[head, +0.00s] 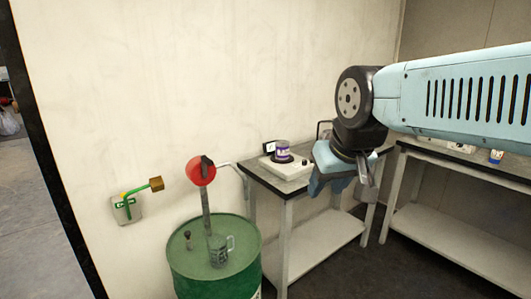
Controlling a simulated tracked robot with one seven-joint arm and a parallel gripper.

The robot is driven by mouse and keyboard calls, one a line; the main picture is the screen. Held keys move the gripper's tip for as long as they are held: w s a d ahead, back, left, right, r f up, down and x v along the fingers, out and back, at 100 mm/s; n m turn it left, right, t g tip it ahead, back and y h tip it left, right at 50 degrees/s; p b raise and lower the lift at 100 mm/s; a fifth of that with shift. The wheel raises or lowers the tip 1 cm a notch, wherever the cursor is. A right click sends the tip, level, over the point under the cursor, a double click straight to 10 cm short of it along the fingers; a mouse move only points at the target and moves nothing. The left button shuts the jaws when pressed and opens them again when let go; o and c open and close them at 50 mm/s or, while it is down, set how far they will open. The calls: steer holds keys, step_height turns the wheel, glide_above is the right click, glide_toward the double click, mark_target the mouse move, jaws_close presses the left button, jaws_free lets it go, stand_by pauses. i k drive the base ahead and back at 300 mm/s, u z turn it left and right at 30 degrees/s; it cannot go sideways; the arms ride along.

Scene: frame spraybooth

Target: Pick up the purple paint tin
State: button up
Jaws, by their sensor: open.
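The purple paint tin (282,148) is small, with a purple band around a pale body. It stands upright on a white scale-like device (286,168) on the grey-topped bench (302,182). My gripper (363,172) is to the right of the tin in the head view, over the right part of the bench and apart from the tin. It is open, and I see nothing held in it. My wrist and the light blue housing hide part of the bench and the fingers.
A green drum (213,262) with a metal mug (220,248) and a red round-headed pump stands left of the bench. A green-handled wall valve (128,205) is farther left. A second bench (465,163) with small items stands right. A small dark-framed display (269,147) stands behind the tin.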

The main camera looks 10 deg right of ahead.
mark_target(282, 146)
steer(key=u, duration=0.05)
steer(key=i, duration=1)
